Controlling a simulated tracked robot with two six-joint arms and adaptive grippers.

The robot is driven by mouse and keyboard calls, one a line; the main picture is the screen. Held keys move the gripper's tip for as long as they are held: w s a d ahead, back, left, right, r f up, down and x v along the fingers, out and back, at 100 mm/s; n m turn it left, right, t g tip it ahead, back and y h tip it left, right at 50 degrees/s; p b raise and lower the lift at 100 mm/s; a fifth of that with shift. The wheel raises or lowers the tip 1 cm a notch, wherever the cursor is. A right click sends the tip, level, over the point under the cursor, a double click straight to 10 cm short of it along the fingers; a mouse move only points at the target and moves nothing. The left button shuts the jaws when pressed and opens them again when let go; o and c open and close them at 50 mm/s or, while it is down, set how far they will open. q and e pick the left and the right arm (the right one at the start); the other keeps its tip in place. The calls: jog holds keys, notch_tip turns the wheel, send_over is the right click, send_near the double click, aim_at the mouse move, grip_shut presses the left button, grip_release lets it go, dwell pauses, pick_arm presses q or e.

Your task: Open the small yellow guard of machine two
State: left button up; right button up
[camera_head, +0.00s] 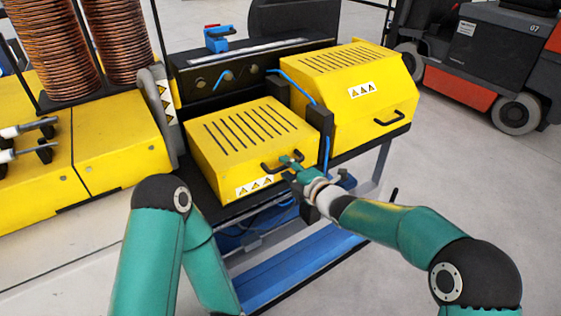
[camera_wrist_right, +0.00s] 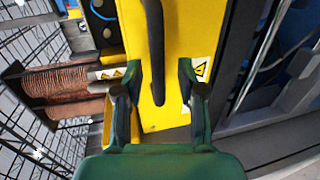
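The small yellow guard (camera_head: 235,140) of the machine is down and closed, with dark slots on top and a warning label on its front. Its black handle (camera_head: 268,168) is on the front face near the right corner. My right gripper (camera_head: 287,162) is at this handle. In the right wrist view, my right gripper (camera_wrist_right: 160,72) is open, with one finger on each side of the handle (camera_wrist_right: 155,45). Gaps show between the handle and both fingers; I cannot tell how deep the handle sits between them. My left arm shows at the lower left, but its gripper is not in view.
A larger yellow guard (camera_head: 345,85) with its own black handle stands closed to the right. Blue hoses (camera_head: 292,85) run between the two guards. Copper coils (camera_head: 60,50) stand on a yellow machine at left. A forklift (camera_head: 475,60) is at the back right, with open floor before it.

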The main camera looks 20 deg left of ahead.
jog(key=shift+w+a+f, duration=0.15)
jog(key=shift+w+a, duration=0.15)
jog(key=shift+a, duration=0.3)
grip_shut()
